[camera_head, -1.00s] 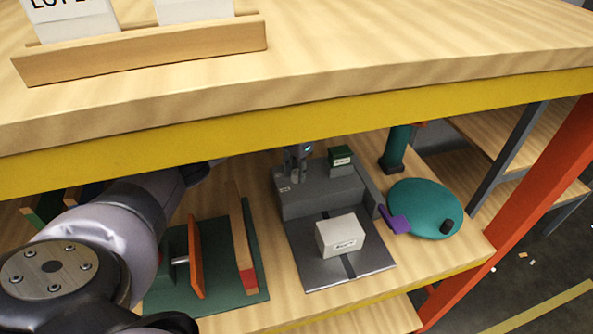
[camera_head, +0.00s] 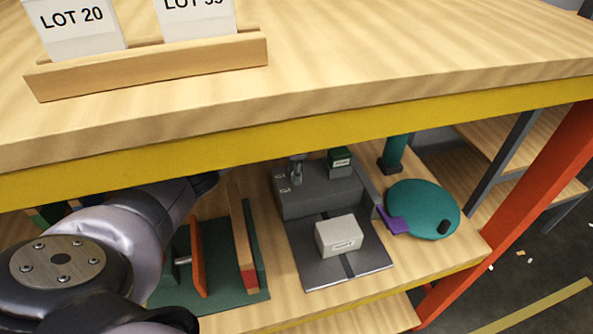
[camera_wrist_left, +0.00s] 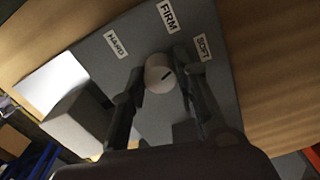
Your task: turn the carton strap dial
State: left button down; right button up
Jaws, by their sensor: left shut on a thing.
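The dial (camera_wrist_left: 157,74) is a pale round knob with a dark pointer line, on a grey panel with labels HARD, FIRM and SOFT. Its line slants up and right, toward the side between FIRM and SOFT. My left gripper (camera_wrist_left: 160,80) is shut on the dial, one finger on each side. In the head view the left gripper (camera_head: 296,170) shows small at the back left of the grey strapping machine (camera_head: 315,195), where the dial is hidden. A pale carton (camera_head: 340,236) sits on the machine's plate. My right gripper is out of view.
The upper shelf's yellow edge (camera_head: 300,134) hangs over the work area. A teal disc (camera_head: 422,208) with a purple tab stands right of the machine. A green fixture with an orange plate (camera_head: 198,258) stands left. A small green box (camera_head: 340,158) sits on the machine.

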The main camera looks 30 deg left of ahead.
pick_arm(q)
jog(key=shift+r+m, duration=0.1)
jog(key=shift+m, duration=2)
jog(key=shift+w, duration=0.1)
jog(key=c, duration=1.2)
grip_release()
jog(key=shift+c, duration=0.2)
notch_tip(320, 180, up, 12)
